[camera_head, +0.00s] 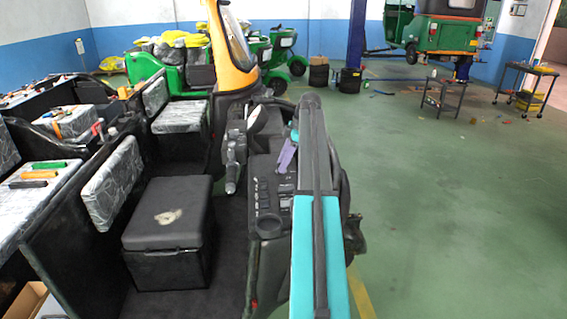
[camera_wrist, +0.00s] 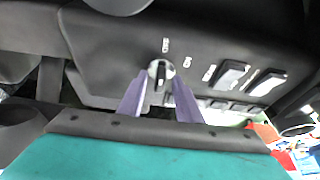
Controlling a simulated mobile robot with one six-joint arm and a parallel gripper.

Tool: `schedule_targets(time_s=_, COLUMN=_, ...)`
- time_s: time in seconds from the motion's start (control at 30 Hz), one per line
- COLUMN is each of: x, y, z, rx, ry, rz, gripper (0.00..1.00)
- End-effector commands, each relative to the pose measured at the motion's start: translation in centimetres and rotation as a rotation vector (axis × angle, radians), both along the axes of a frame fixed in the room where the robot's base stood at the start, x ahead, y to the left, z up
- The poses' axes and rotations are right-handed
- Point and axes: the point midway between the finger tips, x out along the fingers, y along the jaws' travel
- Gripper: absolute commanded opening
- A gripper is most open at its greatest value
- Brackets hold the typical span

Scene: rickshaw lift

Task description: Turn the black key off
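The black key (camera_wrist: 160,82) sits in a round silver lock on the black dashboard panel, in the middle of the wrist view. It stands about upright in that picture. The purple fingers of my gripper (camera_wrist: 161,84) are apart, one on each side of the key, with a gap to it on both sides. In the head view my gripper (camera_head: 287,152) shows as a small purple shape against the dashboard (camera_head: 268,190). The key cannot be made out there.
Rocker switches (camera_wrist: 232,74) lie right of the lock. My teal and black arm covers the dashboard's right side in the head view. A black box seat (camera_head: 168,228) stands left of the dashboard. Green floor (camera_head: 440,220) on the right is mostly clear.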

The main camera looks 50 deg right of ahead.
Motion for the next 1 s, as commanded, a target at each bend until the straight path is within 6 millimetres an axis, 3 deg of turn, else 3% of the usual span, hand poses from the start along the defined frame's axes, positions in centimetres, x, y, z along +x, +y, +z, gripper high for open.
schedule_targets(time_s=0.47, x=-0.2, y=-0.3, z=0.5, rx=0.000, ry=0.001, rz=-0.002, gripper=0.31)
schedule_targets(time_s=0.67, x=-0.6, y=-0.9, z=2.2, rx=0.000, ry=0.000, rz=-0.002, gripper=0.31)
schedule_targets(time_s=1.0, x=-1.9, y=-2.6, z=7.1, rx=0.000, ry=0.000, rz=-0.002, gripper=0.31)
